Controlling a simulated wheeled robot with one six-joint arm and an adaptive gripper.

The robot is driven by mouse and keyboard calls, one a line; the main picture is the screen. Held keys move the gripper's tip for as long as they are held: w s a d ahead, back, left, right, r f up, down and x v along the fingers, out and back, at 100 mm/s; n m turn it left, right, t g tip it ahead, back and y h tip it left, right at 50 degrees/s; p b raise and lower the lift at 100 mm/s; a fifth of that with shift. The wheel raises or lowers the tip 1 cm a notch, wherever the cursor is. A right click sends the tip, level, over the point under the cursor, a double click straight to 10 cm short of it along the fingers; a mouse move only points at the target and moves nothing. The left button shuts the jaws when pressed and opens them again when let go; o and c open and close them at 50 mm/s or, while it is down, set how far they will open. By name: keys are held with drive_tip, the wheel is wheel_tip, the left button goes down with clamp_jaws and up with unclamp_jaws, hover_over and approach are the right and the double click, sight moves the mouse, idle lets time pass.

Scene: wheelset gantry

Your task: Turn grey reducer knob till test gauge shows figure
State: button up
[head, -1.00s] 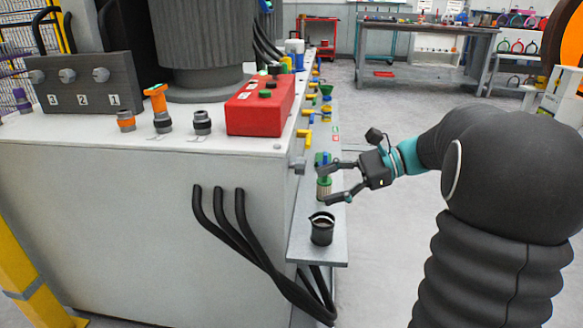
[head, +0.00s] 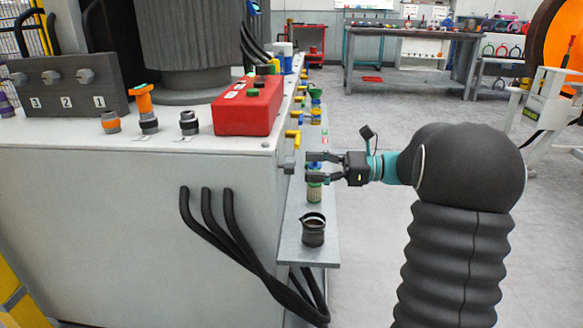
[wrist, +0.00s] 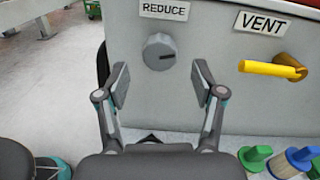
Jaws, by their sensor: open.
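The grey reducer knob (wrist: 159,52) is round with a dark mark pointing right. It sits below the REDUCE label (wrist: 165,10) on the cabinet face in the wrist view. In the head view the knob (head: 287,165) sticks out from the cabinet's right side. My gripper (head: 309,166) is open and points left at it, a little short of it. In the wrist view my gripper (wrist: 161,84) has its fingers spread below the knob in the picture, with nothing between them. I cannot make out a test gauge in either view.
A yellow lever (wrist: 272,68) under the VENT label (wrist: 262,22) is right of the knob. A narrow shelf (head: 290,248) below holds a dark jug (head: 313,230) and colored bottles. A red box (head: 247,106) stands on the cabinet top.

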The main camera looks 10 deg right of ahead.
sight(291, 165)
drive_tip(key=shift+x, duration=2.65)
drive_tip(key=shift+c, duration=0.2)
drive_tip(key=shift+r, duration=0.1)
drive_tip(key=c, duration=1.1)
